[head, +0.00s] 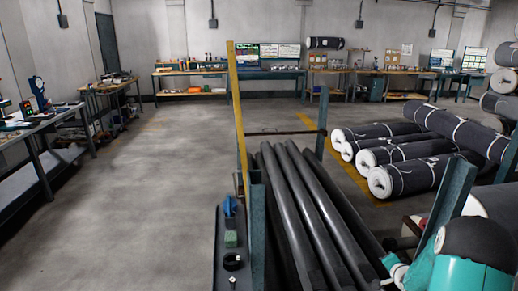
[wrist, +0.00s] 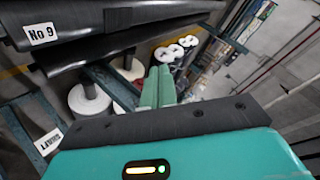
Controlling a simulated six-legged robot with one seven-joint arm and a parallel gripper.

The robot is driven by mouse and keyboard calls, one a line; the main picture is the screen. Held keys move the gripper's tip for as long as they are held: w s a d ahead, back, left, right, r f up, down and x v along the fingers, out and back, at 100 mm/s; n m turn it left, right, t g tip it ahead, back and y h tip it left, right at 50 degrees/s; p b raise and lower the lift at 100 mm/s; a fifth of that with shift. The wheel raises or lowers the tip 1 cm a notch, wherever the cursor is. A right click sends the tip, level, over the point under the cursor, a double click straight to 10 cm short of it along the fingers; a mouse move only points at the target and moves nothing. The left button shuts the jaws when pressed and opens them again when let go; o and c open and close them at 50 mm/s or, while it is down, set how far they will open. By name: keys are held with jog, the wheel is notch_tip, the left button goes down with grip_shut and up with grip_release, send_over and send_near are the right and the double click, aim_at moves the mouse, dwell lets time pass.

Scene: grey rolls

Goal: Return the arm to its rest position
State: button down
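My gripper (wrist: 157,88) shows in the wrist view as two green fingers side by side, pressed together with no clear gap and nothing seen between them. My teal wrist housing fills the bottom of that view, with a lit yellow and green indicator. In the head view, teal parts of my arm (head: 460,276) show at the bottom right corner, close to the rack of dark rolls. The gripper's fingers cannot be made out clearly in the head view.
Long dark rolls (head: 308,215) lie in a rack with blue-green posts (head: 257,230). Wrapped grey rolls (head: 410,178) with white ends lie on the floor at right. A dark roll labelled "No 9" (wrist: 100,22) is near my wrist. The floor (head: 150,200) at left is clear.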

jog(key=s+a+r+n+g+h, duration=0.1)
jog(key=s+a+r+n, duration=0.25)
jog(key=a+r, duration=0.7)
jog(key=s+a+r+n+g, duration=0.2)
jog(key=s+a+r, duration=0.35)
jog(key=r, duration=0.75)
jog(key=s+a+r+n+g+y, duration=0.1)
jog(key=s+a+r+n, duration=0.1)
jog(key=s+a, duration=0.7)
jog(key=s+a+r+n+g+y, duration=0.1)
jog(key=s+a+n, duration=0.4)
jog(key=s+a, duration=0.5)
jog(key=s+r+y, duration=0.1)
jog(key=s+r, duration=0.1)
jog(key=s, duration=0.1)
jog(key=shift+a+g, duration=0.15)
jog(key=shift+g, duration=0.15)
